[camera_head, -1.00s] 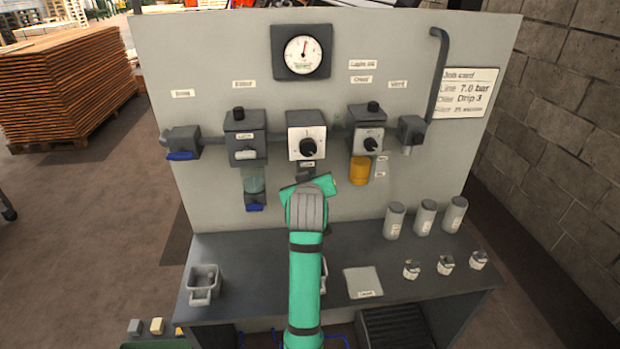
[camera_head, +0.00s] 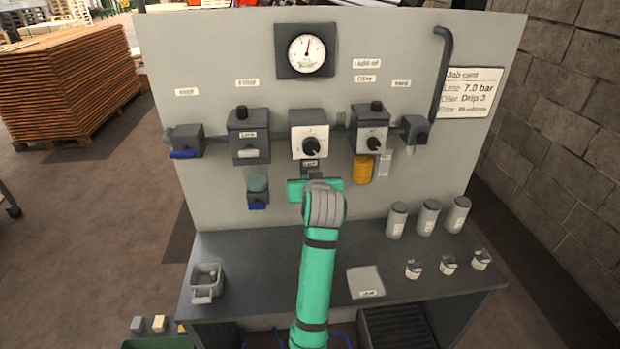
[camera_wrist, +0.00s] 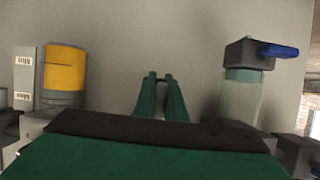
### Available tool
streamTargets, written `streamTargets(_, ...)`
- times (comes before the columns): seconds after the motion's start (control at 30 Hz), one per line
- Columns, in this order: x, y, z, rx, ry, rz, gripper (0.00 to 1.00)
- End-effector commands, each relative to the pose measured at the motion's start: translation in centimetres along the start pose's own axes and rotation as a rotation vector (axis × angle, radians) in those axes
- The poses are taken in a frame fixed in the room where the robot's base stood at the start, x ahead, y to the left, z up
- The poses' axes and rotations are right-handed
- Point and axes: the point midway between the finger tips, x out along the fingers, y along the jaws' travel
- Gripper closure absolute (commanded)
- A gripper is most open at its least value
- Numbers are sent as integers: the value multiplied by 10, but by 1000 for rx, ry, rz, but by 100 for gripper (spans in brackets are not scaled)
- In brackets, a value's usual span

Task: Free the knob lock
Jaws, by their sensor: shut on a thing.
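The regulator block (camera_head: 323,132) with a white face and black knob (camera_head: 311,146) is mid-panel. A small labelled lock (camera_head: 310,163) sits just under it. My gripper (camera_head: 313,176) is directly below the knob, at the lock, its green body level. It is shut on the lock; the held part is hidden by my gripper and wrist. In the wrist view, which is upside down, the two green fingers (camera_wrist: 160,78) are close together before the grey panel, and I cannot make out the lock between them.
A clear bowl (camera_head: 257,182) with a blue-handled drain hangs left of my gripper and an amber bowl (camera_head: 363,170) right, both close. A gauge (camera_head: 307,54) is above. The bench holds a grey bin (camera_head: 206,282), several canisters (camera_head: 397,220) and a plate (camera_head: 366,282).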

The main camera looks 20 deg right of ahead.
Motion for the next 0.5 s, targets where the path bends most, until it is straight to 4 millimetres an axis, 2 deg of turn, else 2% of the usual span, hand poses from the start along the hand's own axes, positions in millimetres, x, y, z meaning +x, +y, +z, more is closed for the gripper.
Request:
streamTargets(0.13,0,-1,1,1,-3,-2,100)
streamTargets(0.17,0,-1,1,1,-3,-1,82)
streamTargets(0.2,0,-1,1,1,-3,-1,73)
streamTargets(0.23,0,-1,1,1,-2,-1,71)
streamTargets(0.5,0,1,0,0,-1,1,71)
